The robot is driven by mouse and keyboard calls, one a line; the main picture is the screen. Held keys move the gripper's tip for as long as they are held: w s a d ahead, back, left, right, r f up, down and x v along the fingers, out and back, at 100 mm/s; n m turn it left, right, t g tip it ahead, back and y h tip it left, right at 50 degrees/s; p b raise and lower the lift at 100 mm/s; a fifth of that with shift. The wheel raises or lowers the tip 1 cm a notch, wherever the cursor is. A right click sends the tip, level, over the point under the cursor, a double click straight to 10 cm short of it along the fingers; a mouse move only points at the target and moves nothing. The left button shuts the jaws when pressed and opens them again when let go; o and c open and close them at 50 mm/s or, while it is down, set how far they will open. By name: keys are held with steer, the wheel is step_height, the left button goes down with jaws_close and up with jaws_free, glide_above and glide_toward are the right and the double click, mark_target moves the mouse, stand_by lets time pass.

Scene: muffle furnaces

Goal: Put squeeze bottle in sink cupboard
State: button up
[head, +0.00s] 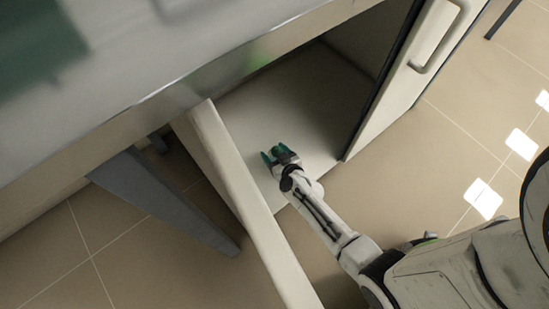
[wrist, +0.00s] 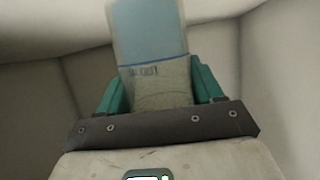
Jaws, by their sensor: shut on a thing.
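My gripper (head: 272,157) reaches into the open sink cupboard (head: 300,100) in the head view, its teal fingers over the pale cupboard floor. In the wrist view my gripper (wrist: 165,92) is shut on the squeeze bottle (wrist: 150,40), which shows a clear blue upper part, a dark line with small print, and a greyish lower part between the fingers. The bottle's upper end runs out of the wrist view. The bottle cannot be clearly made out in the head view. Whether it touches the cupboard floor cannot be told.
Two cupboard doors stand open: a left door (head: 240,180) close beside my arm and a right door (head: 410,75) with a handle. The counter (head: 120,60) overhangs the cupboard. A grey slanted leg (head: 165,195) stands to the left. The tiled floor (head: 420,180) at right is clear.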

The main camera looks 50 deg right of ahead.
mark_target(275, 158)
steer(key=shift+f+b, duration=0.9)
steer(key=shift+f, duration=0.5)
steer(key=shift+f, duration=0.1)
steer(key=o, duration=1.7)
